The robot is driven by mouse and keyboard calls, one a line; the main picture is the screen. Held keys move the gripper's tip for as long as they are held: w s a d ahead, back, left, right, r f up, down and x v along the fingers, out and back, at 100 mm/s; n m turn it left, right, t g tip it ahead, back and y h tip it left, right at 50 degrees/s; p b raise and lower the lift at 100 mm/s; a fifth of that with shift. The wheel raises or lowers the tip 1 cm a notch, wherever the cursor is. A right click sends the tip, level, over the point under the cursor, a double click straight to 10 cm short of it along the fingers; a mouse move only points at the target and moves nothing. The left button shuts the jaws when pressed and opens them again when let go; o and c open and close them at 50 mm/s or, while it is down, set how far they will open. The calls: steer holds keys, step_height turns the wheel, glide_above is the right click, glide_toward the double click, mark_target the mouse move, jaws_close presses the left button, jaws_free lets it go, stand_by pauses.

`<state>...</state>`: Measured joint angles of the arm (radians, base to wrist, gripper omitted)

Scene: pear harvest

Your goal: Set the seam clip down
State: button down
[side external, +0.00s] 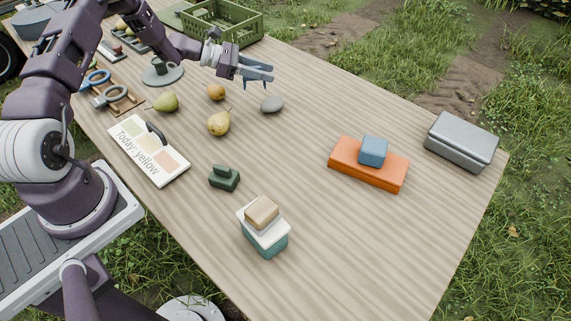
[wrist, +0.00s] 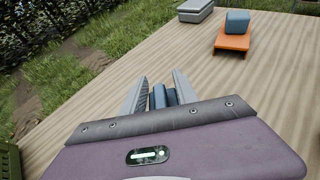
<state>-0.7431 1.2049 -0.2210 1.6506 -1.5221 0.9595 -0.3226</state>
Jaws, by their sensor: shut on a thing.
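My gripper (side external: 262,73) is held above the table (side external: 300,220) near its far edge, beyond the grey stone (side external: 272,104). In the wrist view my gripper (wrist: 160,90) shows its two pale fingers on either side of a small dark blue piece, which I take to be the seam clip (wrist: 158,97). The fingers are shut on it. In the side view the clip is hard to tell from the fingers. My gripper and the clip are clear of the tabletop.
Pears (side external: 219,122) lie near the stone. An orange block with a blue block (side external: 373,150) on it and a grey metal box (side external: 462,141) stand to the right. A green crate (side external: 222,22) is at the back. A sign card reads "Today: yellow" (side external: 149,150). The table's middle is clear.

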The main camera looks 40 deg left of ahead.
steer(key=s+d+m+g+h, duration=0.1)
steer(key=s+d+m+g, duration=0.25)
steer(key=d, duration=0.45)
steer(key=s+d+r+m+g+h, duration=0.1)
steer(key=s+d+m+g+h, duration=0.15)
steer(key=s+d, duration=0.35)
steer(key=s+d+m+g+h, duration=0.1)
steer(key=s+d+m+g, duration=0.25)
steer(key=d, duration=0.55)
step_height(320, 180, down, 9)
steer(key=shift+f, duration=0.3)
steer(key=shift+y, duration=0.25)
steer(key=c, duration=0.9)
jaws_free()
steer(key=shift+f, duration=0.1)
steer(key=shift+c, duration=0.2)
